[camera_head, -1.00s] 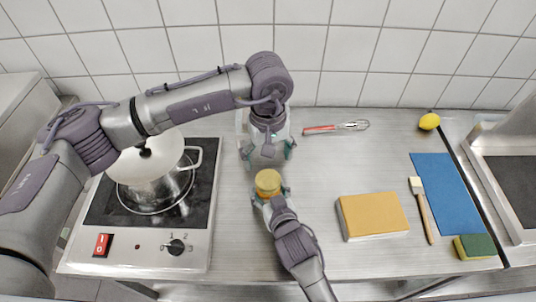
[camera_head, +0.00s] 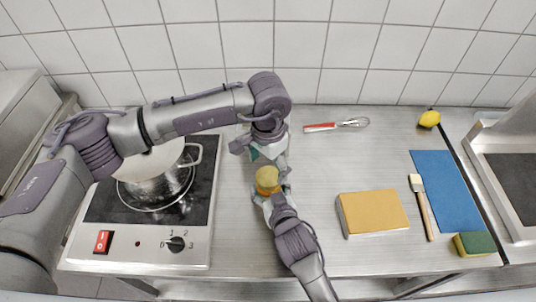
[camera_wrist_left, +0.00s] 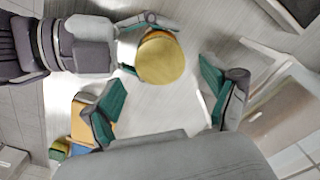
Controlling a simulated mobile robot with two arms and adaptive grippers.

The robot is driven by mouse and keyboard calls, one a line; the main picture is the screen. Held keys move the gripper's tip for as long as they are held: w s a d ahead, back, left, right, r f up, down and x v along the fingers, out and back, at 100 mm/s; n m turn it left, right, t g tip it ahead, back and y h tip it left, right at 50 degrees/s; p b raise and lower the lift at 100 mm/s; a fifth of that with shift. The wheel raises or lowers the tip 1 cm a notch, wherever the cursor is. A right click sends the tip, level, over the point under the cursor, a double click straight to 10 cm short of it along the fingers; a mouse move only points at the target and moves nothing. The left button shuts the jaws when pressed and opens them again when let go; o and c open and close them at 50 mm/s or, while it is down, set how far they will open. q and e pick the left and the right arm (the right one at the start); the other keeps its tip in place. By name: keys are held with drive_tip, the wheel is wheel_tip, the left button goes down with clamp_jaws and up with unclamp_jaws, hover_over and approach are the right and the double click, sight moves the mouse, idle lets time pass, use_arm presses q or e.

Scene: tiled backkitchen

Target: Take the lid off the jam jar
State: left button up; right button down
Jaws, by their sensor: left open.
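The jam jar (camera_head: 268,190) has an orange body and a yellow lid (camera_head: 267,176), which sits on it. The lid shows from above in the left wrist view (camera_wrist_left: 160,60). My right gripper (camera_head: 272,194) comes from the front, its fingers around the jar body on both sides. My left gripper (camera_head: 262,152) is open and empty just behind the jar. In the left wrist view its teal-padded fingers (camera_wrist_left: 160,100) are wide apart, with the lid beyond them, not between the pads. The lower part of the jar is hidden by the right gripper.
A pot (camera_head: 155,180) stands on the hob (camera_head: 210,200) at left, under my left arm. A whisk (camera_head: 335,125) lies behind. Counter between is clear.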

sight(268, 176)
use_arm(q)
drive_tip(key=shift+f, duration=1.75)
use_arm(e)
drive_tip(key=shift+f, duration=0.15)
